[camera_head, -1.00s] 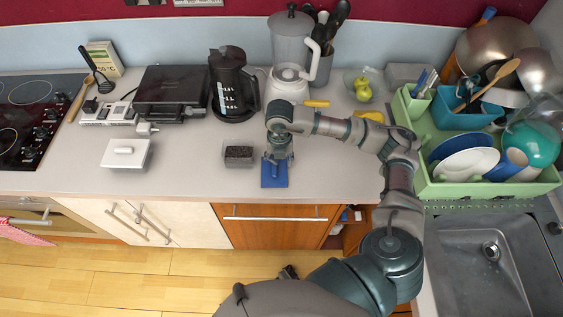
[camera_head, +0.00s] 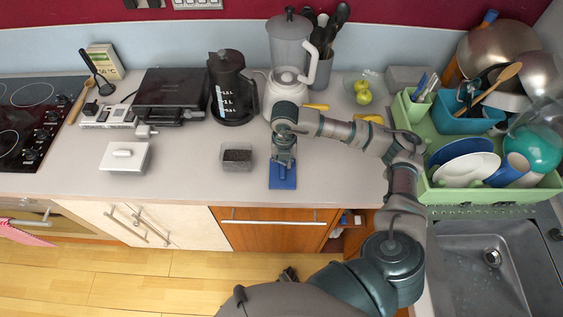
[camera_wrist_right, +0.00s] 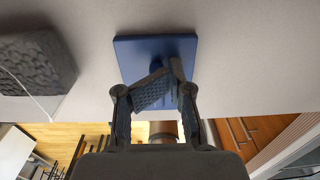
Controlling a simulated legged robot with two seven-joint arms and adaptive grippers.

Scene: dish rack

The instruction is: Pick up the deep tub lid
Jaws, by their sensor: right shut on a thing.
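The blue square lid (camera_head: 283,183) is near the front of the grey counter, right of a small clear tub (camera_head: 237,165) with dark contents. I take this blue lid for the deep tub lid. My right gripper (camera_head: 284,163) is above it, pointing down. In the right wrist view, the gripper (camera_wrist_right: 166,86) is shut on the knob at the middle of the blue lid (camera_wrist_right: 135,52); the fingers hide most of the knob. I cannot tell whether the lid touches the counter. My left gripper is not in view.
A white lidded box (camera_head: 124,157) sits left of the tub. A black kettle (camera_head: 230,90) and a blender (camera_head: 290,60) stand behind. A green dish rack (camera_head: 460,195) with dishes is at right, above the sink (camera_head: 485,260). The counter's front middle is mostly clear.

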